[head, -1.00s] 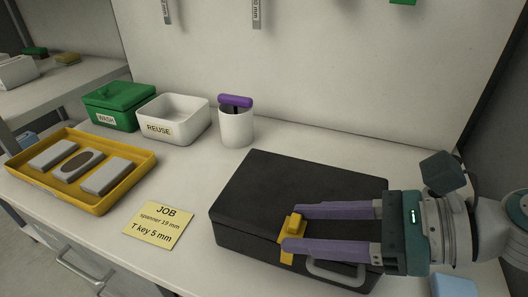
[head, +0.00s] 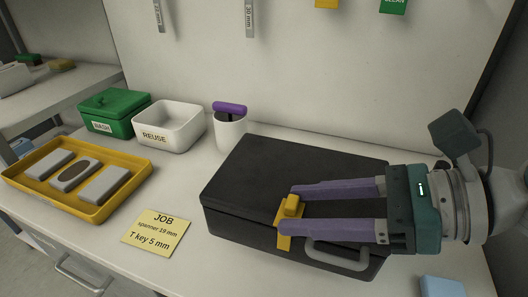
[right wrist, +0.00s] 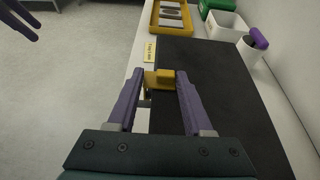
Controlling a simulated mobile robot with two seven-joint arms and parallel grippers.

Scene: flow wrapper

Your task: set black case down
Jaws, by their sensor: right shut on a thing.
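The black case (head: 300,175) is a flat closed box at the right of the bench in the head view, with a grey handle (head: 338,256) on its near side. It fills the right half of the right wrist view (right wrist: 205,85). A yellow catch (head: 290,208) sits at its near edge. My right gripper (head: 283,207) comes in from the right with its purple fingers shut on this yellow part. Whether the case's underside touches the bench is hidden. Purple fingers of my left gripper (right wrist: 18,20) show at the top left of the wrist view, apart from the case.
A yellow job card (head: 156,232) lies left of the case. A yellow tray (head: 100,212) with grey blocks, a green WASH box (head: 112,125), a white REUSE bin (head: 168,138) and a white cup (head: 229,132) stand beyond. A light blue object (head: 442,287) lies near right.

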